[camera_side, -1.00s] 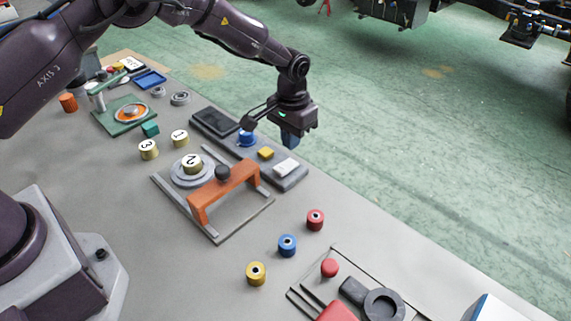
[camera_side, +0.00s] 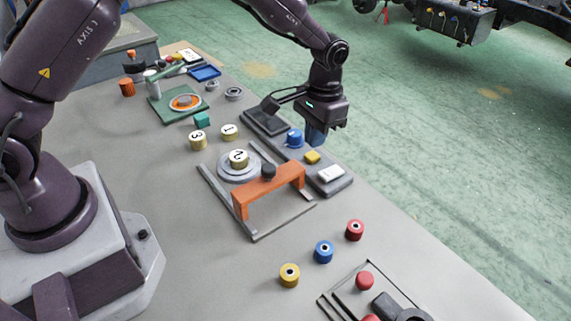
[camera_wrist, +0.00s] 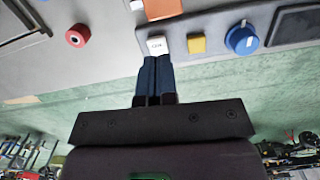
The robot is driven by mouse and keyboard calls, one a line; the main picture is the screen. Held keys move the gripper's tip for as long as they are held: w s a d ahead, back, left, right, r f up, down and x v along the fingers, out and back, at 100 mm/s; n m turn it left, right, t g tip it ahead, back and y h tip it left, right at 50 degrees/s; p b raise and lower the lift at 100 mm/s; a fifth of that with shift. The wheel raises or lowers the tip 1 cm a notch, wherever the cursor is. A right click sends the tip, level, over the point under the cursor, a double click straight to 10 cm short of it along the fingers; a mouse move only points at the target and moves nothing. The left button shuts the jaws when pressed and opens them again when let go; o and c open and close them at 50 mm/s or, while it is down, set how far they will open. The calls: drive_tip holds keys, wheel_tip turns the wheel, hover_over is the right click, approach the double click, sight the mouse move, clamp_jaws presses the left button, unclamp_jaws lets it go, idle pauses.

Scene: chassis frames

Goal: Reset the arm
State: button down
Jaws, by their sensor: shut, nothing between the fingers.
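My gripper (camera_side: 316,135) is in the air by the far edge of the control panel, near the blue knob and yellow button in the side view. In the wrist view my gripper (camera_wrist: 153,58) shows its two dark fingers together and empty. The fingertips overlap the lower edge of the white switch (camera_wrist: 157,45) in that picture; I cannot tell the height gap. The wrist rises above the fingers and the arm reaches back to the left.
The panel bears a blue knob (camera_side: 294,138), a yellow button (camera_side: 312,157) and a dark screen (camera_side: 265,121). An orange handle bridge (camera_side: 270,183) stands nearer, beside a dial with a "2" cap (camera_side: 239,158). Red (camera_side: 355,230), blue and yellow spools stand at the front.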

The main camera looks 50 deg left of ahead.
drive_tip(key=s+a+r+t, duration=0.3)
drive_tip(key=s+r, duration=0.8)
drive_tip(key=s, duration=0.2)
drive_tip(key=s+a+r+t, duration=0.3)
drive_tip(key=s+r, duration=0.8)
drive_tip(key=s, duration=0.1)
drive_tip(key=shift+s+r+n+t, duration=0.2)
drive_tip(key=shift+s+n+t, duration=0.1)
drive_tip(key=shift+s, duration=0.1)
drive_tip(key=shift+a, duration=0.1)
